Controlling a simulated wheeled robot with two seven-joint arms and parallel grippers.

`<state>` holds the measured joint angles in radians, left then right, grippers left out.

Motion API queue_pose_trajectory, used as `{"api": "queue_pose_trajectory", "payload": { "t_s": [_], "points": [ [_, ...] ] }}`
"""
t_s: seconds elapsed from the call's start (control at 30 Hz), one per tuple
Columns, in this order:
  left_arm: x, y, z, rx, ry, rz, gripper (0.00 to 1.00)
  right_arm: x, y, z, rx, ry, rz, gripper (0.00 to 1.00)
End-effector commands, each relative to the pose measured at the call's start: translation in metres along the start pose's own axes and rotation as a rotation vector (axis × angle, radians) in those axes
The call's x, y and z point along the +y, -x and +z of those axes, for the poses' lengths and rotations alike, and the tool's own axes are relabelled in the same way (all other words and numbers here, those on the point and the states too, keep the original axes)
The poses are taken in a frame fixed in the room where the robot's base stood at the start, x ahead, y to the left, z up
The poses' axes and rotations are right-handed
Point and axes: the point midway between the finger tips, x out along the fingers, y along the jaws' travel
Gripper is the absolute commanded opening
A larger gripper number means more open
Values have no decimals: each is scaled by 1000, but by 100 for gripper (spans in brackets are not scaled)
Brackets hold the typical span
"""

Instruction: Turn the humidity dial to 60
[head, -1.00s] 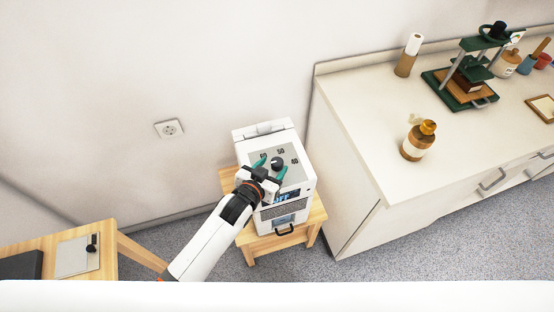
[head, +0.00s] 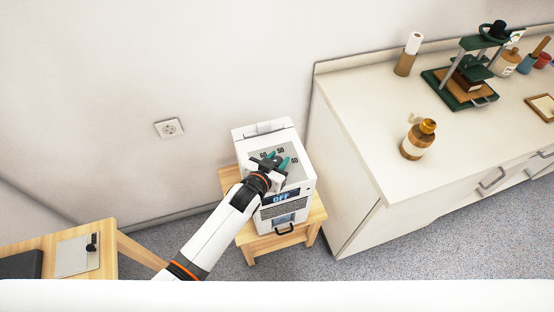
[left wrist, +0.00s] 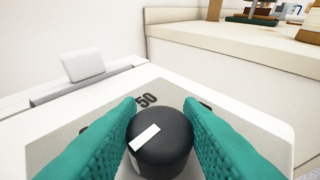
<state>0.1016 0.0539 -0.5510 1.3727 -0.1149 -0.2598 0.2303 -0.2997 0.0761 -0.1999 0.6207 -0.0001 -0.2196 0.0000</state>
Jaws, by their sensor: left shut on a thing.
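The humidity dial (left wrist: 160,140) is a dark round knob with a white pointer mark, on the grey top panel (left wrist: 90,125) of a white box-shaped humidifier (head: 302,188). Numbers 60, 50 and 40 are printed around it; in the left wrist view the 50 shows behind the knob and the others are mostly covered. The white mark runs slantwise across the knob's top. The box's front display (head: 281,197) reads OFF. My left gripper (head: 271,160) has its green fingers shut on the knob, one on each side; it also shows in the left wrist view (left wrist: 160,135). My right gripper is not in view.
The humidifier stands on a wooden stool (head: 255,246) beside a white counter (head: 360,130). The counter holds a brown bottle (head: 418,140), a paper roll (head: 409,55) and a green press (head: 468,75). A wooden table (head: 115,245) is at lower left. A wall socket (head: 169,128) is behind.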

Motion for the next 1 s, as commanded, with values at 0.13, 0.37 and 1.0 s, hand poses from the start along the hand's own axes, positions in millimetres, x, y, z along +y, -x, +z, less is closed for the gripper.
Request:
{"api": "queue_pose_trajectory", "payload": {
  "t_s": [0.13,0.37,1.0],
  "points": [
    [1,0,-1,2,-9,-14,11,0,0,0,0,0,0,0],
    [3,0,-1,2,-51,-100,11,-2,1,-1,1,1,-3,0],
    [5,-4,-4,-1,-229,-522,10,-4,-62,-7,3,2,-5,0]
  ]
}}
